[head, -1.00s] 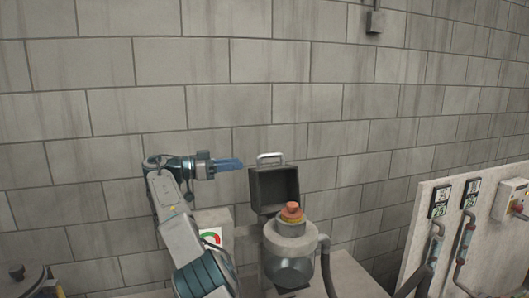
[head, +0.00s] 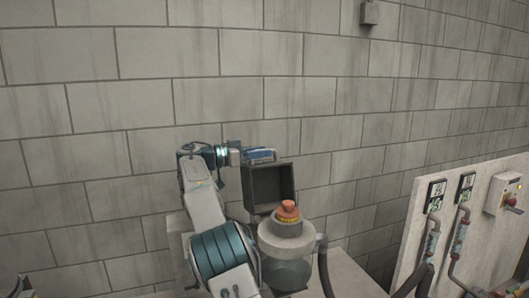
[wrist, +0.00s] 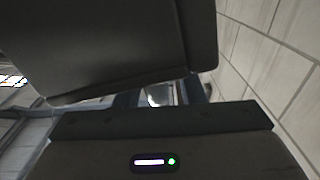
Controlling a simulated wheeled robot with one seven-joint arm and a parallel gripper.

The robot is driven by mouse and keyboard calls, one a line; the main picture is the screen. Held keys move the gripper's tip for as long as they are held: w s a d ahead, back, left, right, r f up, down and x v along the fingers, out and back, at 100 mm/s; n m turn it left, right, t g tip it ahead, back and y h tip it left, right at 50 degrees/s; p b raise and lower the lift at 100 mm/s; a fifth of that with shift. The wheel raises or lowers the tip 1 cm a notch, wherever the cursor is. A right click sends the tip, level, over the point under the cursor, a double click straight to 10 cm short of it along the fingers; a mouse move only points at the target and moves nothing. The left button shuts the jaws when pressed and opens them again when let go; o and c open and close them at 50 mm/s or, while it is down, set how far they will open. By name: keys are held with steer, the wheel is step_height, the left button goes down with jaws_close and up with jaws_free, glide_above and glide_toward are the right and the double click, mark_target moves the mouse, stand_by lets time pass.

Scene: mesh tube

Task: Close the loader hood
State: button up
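The loader hood (head: 270,187) is a dark, box-like lid standing raised behind the loader body (head: 285,240), with its hollow side facing the head camera. An orange-capped fitting (head: 288,210) on top of the loader is uncovered. My gripper (head: 262,155) is at the hood's upper edge, where its handle is hidden behind the fingers. In the wrist view, the hood's dark panel (wrist: 110,45) fills the upper part. My fingers (wrist: 160,97) look apart there, with a pale piece between them, likely the handle. I cannot tell whether they touch it.
A block wall (head: 180,100) stands close behind the loader. A grey hose (head: 323,265) runs down the loader's right side. A panel (head: 470,220) with gauges and pipes stands at the right. The space above the loader is free.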

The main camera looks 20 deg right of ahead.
steer(key=shift+d, duration=0.75)
jaws_close()
steer(key=shift+s+b, duration=0.2)
steer(key=shift+b, duration=0.2)
